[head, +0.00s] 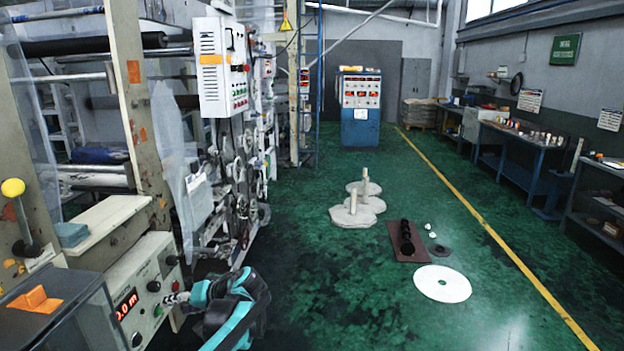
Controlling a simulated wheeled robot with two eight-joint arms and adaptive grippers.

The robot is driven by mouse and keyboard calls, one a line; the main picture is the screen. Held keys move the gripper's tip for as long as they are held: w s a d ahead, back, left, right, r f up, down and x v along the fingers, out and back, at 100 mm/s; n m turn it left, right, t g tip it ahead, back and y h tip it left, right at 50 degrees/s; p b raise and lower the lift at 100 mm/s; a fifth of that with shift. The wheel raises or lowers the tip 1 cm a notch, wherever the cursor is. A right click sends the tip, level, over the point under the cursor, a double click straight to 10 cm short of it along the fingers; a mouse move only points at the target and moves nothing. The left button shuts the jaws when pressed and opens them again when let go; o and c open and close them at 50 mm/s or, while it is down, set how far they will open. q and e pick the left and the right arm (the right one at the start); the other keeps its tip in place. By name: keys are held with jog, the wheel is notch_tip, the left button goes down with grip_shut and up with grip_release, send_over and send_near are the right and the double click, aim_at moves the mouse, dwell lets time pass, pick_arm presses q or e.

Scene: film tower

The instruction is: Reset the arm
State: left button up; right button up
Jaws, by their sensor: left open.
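My left gripper (229,303), black and teal, is at the bottom of the head view, left of centre. It is open, and I see nothing held in it. It appears just right of a control panel (137,300) with a red lit display, dark knobs and a green button. My right gripper is not in view.
The film machine (225,65) with its rollers stands along the left. A yellow-knobbed lever (13,188) is at far left. A white disc (442,283), a brown mat (379,238) and pale spindles lie on the green floor. A blue cabinet (360,128) stands behind; workbenches line the right.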

pick_arm(q)
jog(key=s+d+f+m+t+h, duration=0.1)
jog(key=s+d+f+h, duration=0.1)
jog(key=s+d, duration=0.3)
jog(key=s+d+f+m+t+h, duration=0.1)
jog(key=s+d+h, duration=0.4)
jog(key=s, duration=0.8)
jog(key=s+d+f+m+t+h, duration=0.1)
jog(key=s+d+f+h, duration=0.2)
jog(key=s, duration=0.6)
jog(key=d+h, duration=0.1)
jog(key=d, duration=0.1)
jog(key=shift+d+f, duration=0.35)
jog(key=shift+d, duration=0.05)
